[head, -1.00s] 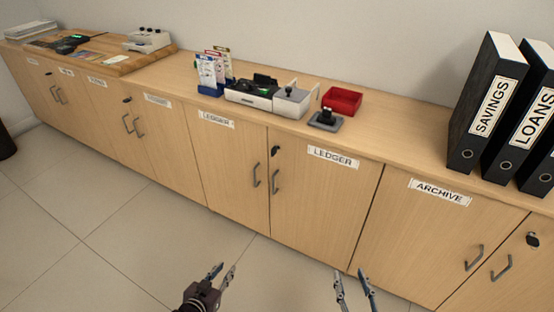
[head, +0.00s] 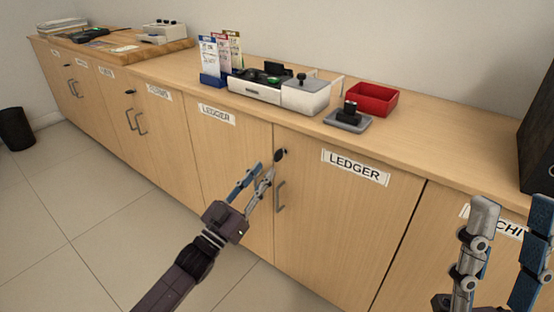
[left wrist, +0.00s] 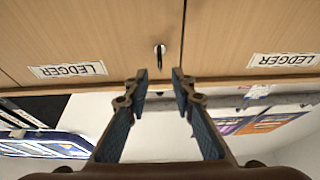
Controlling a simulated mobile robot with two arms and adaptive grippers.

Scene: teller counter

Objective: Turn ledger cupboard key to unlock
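The ledger cupboard has two doors with LEDGER labels; the right door (head: 335,215) carries a dark lock with its key (head: 280,155) near its upper left corner. The key also shows in the left wrist view (left wrist: 160,52), upside down, between the two labels. My left gripper (head: 263,170) is open and empty, its fingertips just left of and below the key in the head view. In the left wrist view the key lies beyond the gap between the fingertips (left wrist: 159,76), apart from them. My right gripper (head: 512,208) is open and empty at the lower right.
Door handles (head: 280,196) stick out below the lock. On the counter above stand a leaflet holder (head: 213,78), a white device (head: 305,95), a stamp on a grey pad (head: 348,119) and a red tray (head: 372,98). The floor in front is clear.

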